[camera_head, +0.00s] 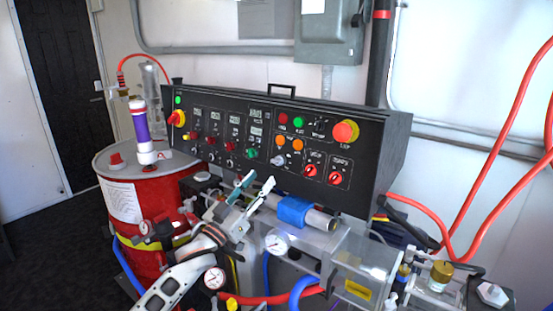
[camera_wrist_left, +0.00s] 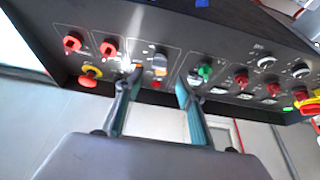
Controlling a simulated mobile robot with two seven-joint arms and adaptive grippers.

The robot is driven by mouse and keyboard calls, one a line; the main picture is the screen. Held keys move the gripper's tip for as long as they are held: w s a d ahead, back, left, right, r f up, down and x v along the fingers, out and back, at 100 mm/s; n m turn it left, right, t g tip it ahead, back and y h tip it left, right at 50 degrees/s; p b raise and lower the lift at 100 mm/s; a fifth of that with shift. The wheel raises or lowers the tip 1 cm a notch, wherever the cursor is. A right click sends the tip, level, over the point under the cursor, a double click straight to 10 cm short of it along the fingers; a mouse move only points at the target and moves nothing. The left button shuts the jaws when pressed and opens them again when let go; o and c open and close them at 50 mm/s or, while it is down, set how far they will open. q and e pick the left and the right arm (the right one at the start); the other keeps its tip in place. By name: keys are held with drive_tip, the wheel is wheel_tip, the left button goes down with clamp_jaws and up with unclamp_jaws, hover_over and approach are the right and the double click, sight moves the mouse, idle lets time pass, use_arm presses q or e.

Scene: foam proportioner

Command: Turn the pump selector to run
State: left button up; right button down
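The black control panel (camera_head: 375,150) carries the selectors; its small labels are too blurred to read, so I cannot tell for sure which one is the pump selector. A grey knob (camera_head: 278,160) sits below two orange lamps, between a green knob (camera_head: 252,154) and two red knobs (camera_head: 335,177). My left gripper (camera_head: 257,184) is open in front of the panel, below the green and grey knobs. In the left wrist view the panel appears upside down, with the grey knob (camera_wrist_left: 160,59) beyond the gap between the open fingers (camera_wrist_left: 157,97). Nothing is between the fingertips. My right gripper is out of view.
A red drum (camera_head: 150,215) stands left. A blue-wrapped pipe (camera_head: 295,211), gauges and hoses lie close below the gripper. Red hoses (camera_head: 480,215) hang right.

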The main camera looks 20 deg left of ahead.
sight(277, 161)
use_arm(q)
drive_tip(key=x, duration=0.7)
drive_tip(key=shift+w, duration=0.2)
drive_tip(key=shift+d, duration=0.1)
clamp_jaws()
